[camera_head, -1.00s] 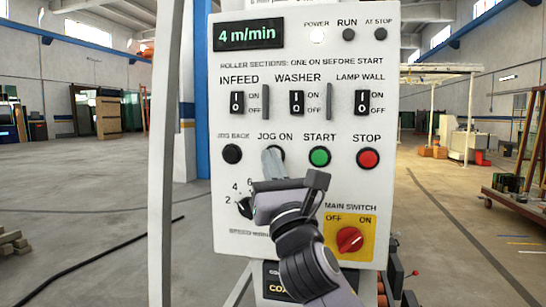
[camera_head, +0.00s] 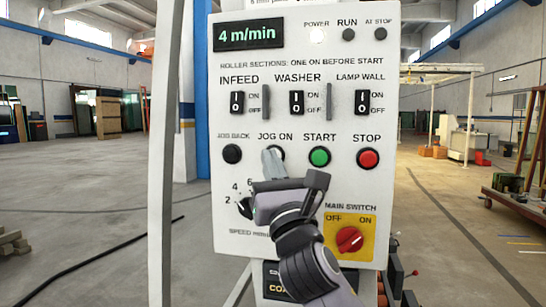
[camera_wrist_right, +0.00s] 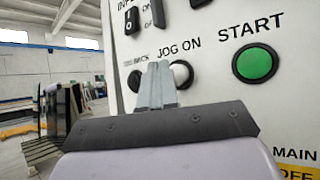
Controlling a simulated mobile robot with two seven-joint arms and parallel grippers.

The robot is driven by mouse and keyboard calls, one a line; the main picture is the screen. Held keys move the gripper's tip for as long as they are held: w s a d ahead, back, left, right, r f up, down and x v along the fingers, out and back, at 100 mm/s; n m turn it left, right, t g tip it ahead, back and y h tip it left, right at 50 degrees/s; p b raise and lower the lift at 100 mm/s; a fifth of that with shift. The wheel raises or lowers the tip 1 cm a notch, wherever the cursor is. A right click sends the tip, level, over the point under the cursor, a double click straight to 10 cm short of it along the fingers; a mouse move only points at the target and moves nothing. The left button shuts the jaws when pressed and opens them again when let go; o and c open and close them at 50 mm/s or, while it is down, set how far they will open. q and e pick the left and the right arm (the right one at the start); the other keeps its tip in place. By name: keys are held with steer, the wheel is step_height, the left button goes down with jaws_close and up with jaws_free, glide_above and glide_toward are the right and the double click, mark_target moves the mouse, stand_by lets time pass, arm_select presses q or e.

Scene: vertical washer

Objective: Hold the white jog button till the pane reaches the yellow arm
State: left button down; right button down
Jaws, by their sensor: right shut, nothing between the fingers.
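The white jog button (camera_wrist_right: 182,73), labelled JOG ON, shows in the right wrist view with a dark ring around it. In the head view it is mostly hidden behind my fingers. My right gripper (camera_head: 271,157) is shut and empty, its fingertips at the button. In the right wrist view the shut fingertips (camera_wrist_right: 161,74) overlap the button's left part; I cannot tell whether they press it in. The pane and the yellow arm are not in view. My left gripper is not in view.
The white control panel (camera_head: 300,85) shows 4 m/min on its display (camera_head: 248,34), with the power lamp (camera_head: 317,35) lit. Close by are the black JOG BACK button (camera_head: 232,154), green START button (camera_head: 319,156), red STOP button (camera_head: 368,158) and red main switch (camera_head: 349,239).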

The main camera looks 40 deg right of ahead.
stand_by(0.4)
steer(key=shift+w+d, duration=0.3)
steer(key=shift+d, duration=0.05)
steer(key=shift+w+d+p, duration=0.35)
steer(key=shift+d, duration=0.05)
stand_by(2.9)
stand_by(3.5)
steer(key=shift+s+a+p, duration=0.35)
steer(key=shift+s+a, duration=0.25)
steer(key=shift+a, duration=0.1)
